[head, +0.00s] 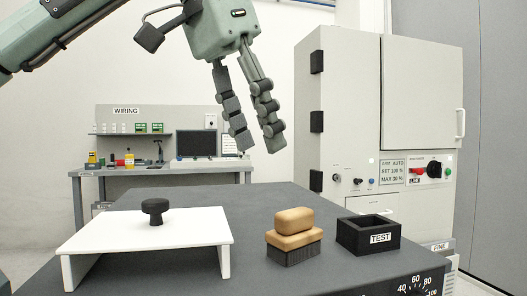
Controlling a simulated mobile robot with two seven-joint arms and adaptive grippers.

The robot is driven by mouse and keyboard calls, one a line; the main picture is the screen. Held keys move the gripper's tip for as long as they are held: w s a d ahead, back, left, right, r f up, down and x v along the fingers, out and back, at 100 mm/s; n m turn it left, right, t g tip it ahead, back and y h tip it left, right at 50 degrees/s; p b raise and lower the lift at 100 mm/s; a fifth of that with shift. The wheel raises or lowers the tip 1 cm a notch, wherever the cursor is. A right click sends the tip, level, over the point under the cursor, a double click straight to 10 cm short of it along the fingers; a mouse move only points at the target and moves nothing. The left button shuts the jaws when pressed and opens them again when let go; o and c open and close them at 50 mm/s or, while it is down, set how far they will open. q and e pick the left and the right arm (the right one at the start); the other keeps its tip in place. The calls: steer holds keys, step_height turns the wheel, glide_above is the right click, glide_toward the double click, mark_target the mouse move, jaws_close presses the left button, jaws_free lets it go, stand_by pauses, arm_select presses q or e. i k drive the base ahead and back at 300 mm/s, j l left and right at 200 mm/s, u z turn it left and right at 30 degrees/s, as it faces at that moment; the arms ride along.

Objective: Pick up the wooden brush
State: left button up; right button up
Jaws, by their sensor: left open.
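The wooden brush (294,235) stands on the dark grey table, right of centre in the head view. It has a tan wooden grip on top and dark bristles pointing down onto the table. My left gripper (258,147) comes in from the upper left and points down. Its two dark-padded fingers are apart with nothing between them. It is above the brush and a little to its left, clear of it. My right gripper does not show.
A white raised stand (190,232) with a black knob (155,210) is left of the brush. A black open box labelled TEST (368,236) is close on the right. A dial (416,287) is at the front right. A grey cabinet (340,120) and a wiring bench (160,170) are behind.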

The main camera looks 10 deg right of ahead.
mark_target(294, 239)
steer(key=k+j, duration=0.25)
steer(key=k, duration=0.2)
steer(key=k+j, duration=0.3)
steer(key=k, duration=0.2)
steer(key=k+j, duration=0.25)
steer(key=k, duration=0.2)
